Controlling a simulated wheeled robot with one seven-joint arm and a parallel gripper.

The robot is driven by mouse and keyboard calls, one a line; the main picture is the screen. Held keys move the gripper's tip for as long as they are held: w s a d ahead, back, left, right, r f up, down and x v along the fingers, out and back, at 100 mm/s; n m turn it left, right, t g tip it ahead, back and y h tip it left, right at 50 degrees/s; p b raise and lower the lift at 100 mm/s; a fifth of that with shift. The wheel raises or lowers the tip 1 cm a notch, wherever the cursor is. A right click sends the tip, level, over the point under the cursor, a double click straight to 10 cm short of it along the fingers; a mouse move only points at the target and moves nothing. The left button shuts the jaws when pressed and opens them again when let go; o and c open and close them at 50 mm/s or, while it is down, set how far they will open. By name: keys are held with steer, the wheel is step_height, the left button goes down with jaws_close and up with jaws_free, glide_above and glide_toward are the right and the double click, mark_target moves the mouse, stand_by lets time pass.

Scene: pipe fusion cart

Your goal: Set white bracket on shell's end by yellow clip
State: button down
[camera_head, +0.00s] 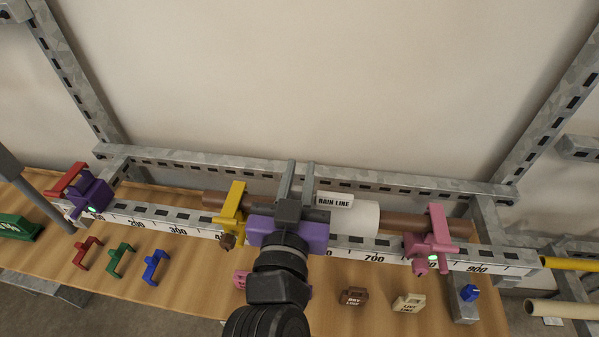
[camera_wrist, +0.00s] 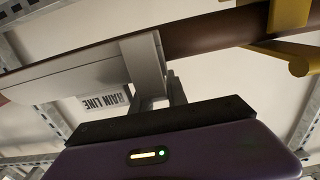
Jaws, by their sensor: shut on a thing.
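The white bracket (camera_head: 334,200), lettered RAIN LINE, is at my gripper (camera_head: 298,172), which is shut on it. The lettered face shows just right of the fingers; the fingers hide the rest. In the wrist view its label (camera_wrist: 104,102) reads upside down. The white shell (camera_head: 361,218) sits around a brown pipe; its left end is hidden behind my gripper. In the wrist view the shell (camera_wrist: 60,80) ends near the fingers. The yellow clip (camera_head: 231,210) holds the pipe to the left of my gripper. I cannot tell whether bracket and shell touch.
A pink clamp (camera_head: 433,243) and a purple-red clamp (camera_head: 88,190) stand on the numbered rail (camera_head: 160,219). Red (camera_head: 87,252), green (camera_head: 120,260) and blue (camera_head: 155,266) brackets lie on the wooden bench, with brown (camera_head: 353,297) and beige (camera_head: 408,303) labelled ones to the right.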

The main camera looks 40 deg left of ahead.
mark_target(296, 193)
stand_by(0.3)
steer(key=c, duration=1.2)
jaws_free()
steer(key=shift+c, duration=0.2)
steer(key=shift+s, duration=0.15)
steer(key=b+v, duration=0.1)
steer(key=v, duration=0.6)
steer(key=shift+f, duration=0.1)
steer(key=shift+s+d, duration=0.2)
steer(key=shift+s, duration=0.05)
